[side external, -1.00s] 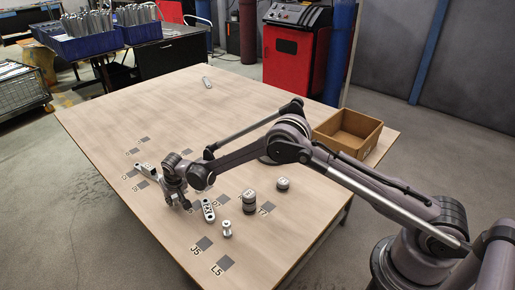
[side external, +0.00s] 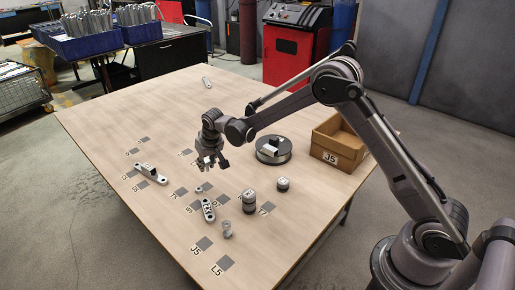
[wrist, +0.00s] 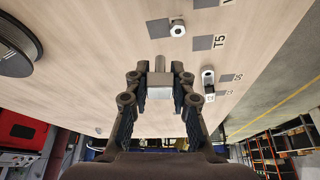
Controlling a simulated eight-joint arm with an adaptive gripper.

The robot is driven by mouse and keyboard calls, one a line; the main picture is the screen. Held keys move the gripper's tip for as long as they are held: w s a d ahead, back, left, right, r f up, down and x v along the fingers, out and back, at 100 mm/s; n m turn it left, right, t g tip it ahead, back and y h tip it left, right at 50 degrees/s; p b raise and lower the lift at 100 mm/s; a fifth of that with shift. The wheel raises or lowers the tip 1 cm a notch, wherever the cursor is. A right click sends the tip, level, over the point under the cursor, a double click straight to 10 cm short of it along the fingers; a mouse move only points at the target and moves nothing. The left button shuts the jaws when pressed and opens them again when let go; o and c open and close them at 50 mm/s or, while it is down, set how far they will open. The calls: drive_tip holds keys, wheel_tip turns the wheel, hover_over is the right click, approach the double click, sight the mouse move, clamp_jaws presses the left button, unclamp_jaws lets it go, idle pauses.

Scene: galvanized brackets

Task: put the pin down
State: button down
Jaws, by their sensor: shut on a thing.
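My gripper (side external: 209,163) is raised above the table, left of the dark round reel. It is shut on a silver metal piece, taken to be the pin (wrist: 160,88), which shows between the fingers in the wrist view as a blocky part with a round shank. In the side view the held piece is small and mostly hidden by the fingers. The tabletop (side external: 130,110) is below, apart from the held piece. Dark marked squares lie on it, including J5 (side external: 205,243) and L5 (side external: 225,263).
A small silver part (side external: 199,189) lies near the squares. The reel (side external: 273,151) and cardboard box (side external: 330,150) are right. The table's far left is clear.

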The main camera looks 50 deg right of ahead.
drive_tip(key=s+d+m+h, duration=0.1)
drive_tip(key=s+d, duration=0.7)
drive_tip(key=d, duration=0.4)
drive_tip(key=s+d+m, duration=0.1)
drive_tip(key=s+d, duration=0.7)
drive_tip(key=d, duration=0.4)
hover_over(254, 179)
drive_tip(key=s, duration=0.2)
drive_tip(key=f, duration=0.6)
drive_tip(key=shift+w+a+f, duration=0.25)
drive_tip(key=shift+a+f, duration=0.1)
drive_tip(key=shift+f, duration=2)
drive_tip(key=shift+f, duration=0.1)
drive_tip(key=c, duration=1.1)
unclamp_jaws()
drive_tip(key=shift+c, duration=0.2)
